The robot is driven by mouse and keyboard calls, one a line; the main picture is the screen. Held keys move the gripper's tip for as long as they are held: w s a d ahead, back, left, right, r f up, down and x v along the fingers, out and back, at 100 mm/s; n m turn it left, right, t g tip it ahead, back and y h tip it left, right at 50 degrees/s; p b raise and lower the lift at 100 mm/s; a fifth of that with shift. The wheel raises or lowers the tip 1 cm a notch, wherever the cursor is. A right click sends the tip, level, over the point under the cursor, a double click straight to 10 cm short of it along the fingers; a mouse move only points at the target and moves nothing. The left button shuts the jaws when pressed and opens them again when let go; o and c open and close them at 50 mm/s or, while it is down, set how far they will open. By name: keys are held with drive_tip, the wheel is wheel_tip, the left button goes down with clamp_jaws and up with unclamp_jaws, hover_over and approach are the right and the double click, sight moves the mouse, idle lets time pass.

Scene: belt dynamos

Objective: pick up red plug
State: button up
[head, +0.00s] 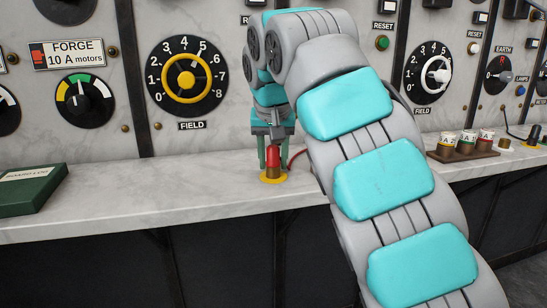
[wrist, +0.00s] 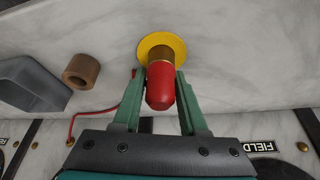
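The red plug (head: 273,157) stands upright on the marble ledge, its brass lower part in a yellow ring (head: 273,178). The wrist view shows the plug (wrist: 160,88) pointing toward the camera, with the yellow ring (wrist: 161,41) at its base. My gripper (head: 274,162) reaches down over the plug, one green finger on each side. In the wrist view my gripper's fingertips (wrist: 162,72) lie close beside the plug's brass part. I cannot tell whether they touch it. A red cord (wrist: 90,113) shows beside my gripper.
A dark green box (head: 30,190) lies on the ledge at left. A wooden rack (head: 462,154) with several labelled plugs stands at right. A brown ring-shaped piece (wrist: 82,71) shows near the plug in the wrist view. The dial panel rises behind.

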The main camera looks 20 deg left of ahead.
clamp_jaws()
idle(0.7)
